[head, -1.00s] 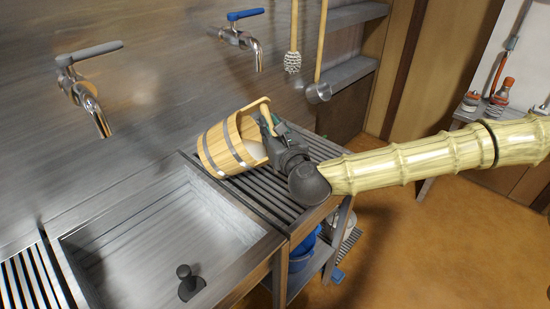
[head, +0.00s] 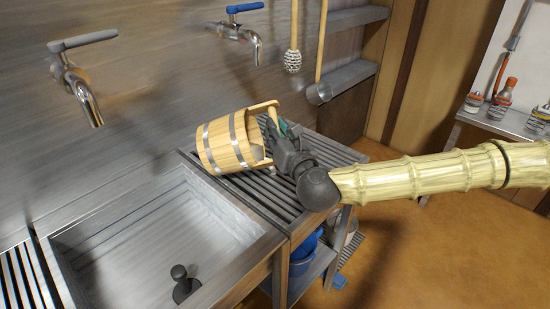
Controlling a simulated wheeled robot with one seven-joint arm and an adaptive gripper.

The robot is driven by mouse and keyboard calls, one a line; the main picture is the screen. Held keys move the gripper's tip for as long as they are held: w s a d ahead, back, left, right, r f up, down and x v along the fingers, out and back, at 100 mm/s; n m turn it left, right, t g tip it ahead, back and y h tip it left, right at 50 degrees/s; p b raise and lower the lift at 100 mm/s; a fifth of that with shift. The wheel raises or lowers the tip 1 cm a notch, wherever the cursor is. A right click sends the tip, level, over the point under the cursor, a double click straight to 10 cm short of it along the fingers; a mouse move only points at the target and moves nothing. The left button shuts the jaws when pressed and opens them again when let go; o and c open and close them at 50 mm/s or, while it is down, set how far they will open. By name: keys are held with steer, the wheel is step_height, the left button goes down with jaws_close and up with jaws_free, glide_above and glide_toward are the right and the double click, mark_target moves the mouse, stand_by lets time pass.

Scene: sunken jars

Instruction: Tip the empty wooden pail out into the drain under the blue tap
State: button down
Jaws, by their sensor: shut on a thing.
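The wooden pail (head: 224,146), pale staves with grey metal bands, lies tipped on its side over the slatted drain (head: 268,200). Its mouth faces right, towards my gripper, and its inside is mostly hidden. I cannot tell whether its lower side touches the slats. My gripper (head: 272,132) is shut on the pail at its mouth end, by the handle; the fingertips are partly hidden. The blue tap (head: 238,22) is on the wall above and slightly behind the pail, with no water seen running from it.
A grey-handled tap (head: 80,75) hangs over the metal sink (head: 130,235) at left, with a dark plug (head: 184,283) in it. A brush (head: 293,60) and a ladle (head: 318,93) hang behind. Blue buckets (head: 303,250) stand below the drain.

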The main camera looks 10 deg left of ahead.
steer(key=shift+d+f+m+b, duration=0.15)
steer(key=shift+m+b, duration=0.15)
steer(key=shift+f, duration=0.1)
steer(key=shift+d+f+m+b, duration=0.25)
steer(key=shift+f+b, duration=0.2)
steer(key=shift+b, duration=0.25)
steer(key=shift+w+d+f+m+b, duration=0.25)
steer(key=shift+f+m+b, duration=0.2)
steer(key=shift+m+b, duration=0.4)
stand_by(1.5)
